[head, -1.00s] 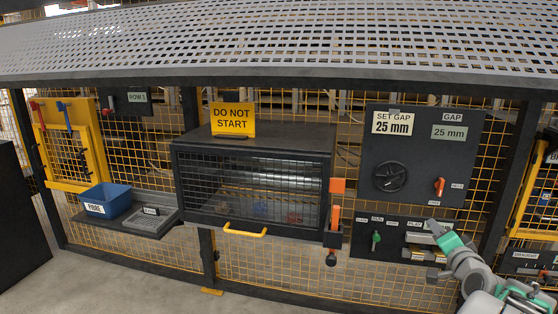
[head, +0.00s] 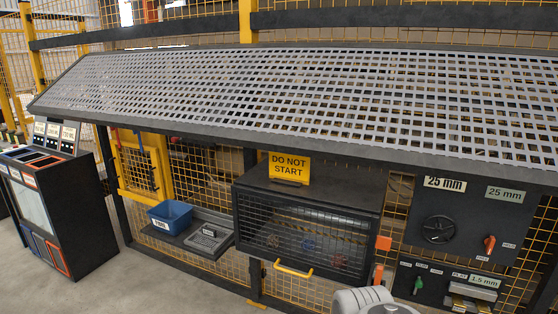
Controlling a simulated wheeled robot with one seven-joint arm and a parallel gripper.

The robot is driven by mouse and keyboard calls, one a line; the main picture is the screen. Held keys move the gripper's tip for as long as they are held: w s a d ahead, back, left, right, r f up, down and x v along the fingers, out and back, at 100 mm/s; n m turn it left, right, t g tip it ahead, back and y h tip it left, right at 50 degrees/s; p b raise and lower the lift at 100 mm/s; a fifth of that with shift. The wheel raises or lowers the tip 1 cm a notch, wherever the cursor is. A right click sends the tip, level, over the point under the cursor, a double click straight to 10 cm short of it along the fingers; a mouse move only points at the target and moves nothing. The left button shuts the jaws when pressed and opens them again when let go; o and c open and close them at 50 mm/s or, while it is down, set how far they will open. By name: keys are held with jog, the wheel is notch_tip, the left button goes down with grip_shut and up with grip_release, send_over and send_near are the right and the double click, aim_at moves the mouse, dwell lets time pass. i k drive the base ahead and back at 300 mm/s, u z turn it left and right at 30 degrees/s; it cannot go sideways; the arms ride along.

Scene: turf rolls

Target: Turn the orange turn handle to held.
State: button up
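The orange turn handle (head: 489,244) is on the dark panel (head: 465,214) at the right of the head view. Its grip stands nearly upright. Small labels sit to its right and below it, too small to read. A rounded pale grey part of my arm shows at the bottom edge, left of and below the handle. My gripper is outside the picture, so its opening and anything in it are hidden.
A black dial (head: 438,229) is left of the handle; a green handle (head: 418,285) is on a lower panel. A mesh-fronted box (head: 308,228) with a yellow bar (head: 293,269) stands left. A blue bin (head: 170,215) sits further left.

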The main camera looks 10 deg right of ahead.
aim_at(489, 242)
jog(key=z, duration=1.6)
jog(key=i, duration=0.15)
jog(key=u, duration=0.1)
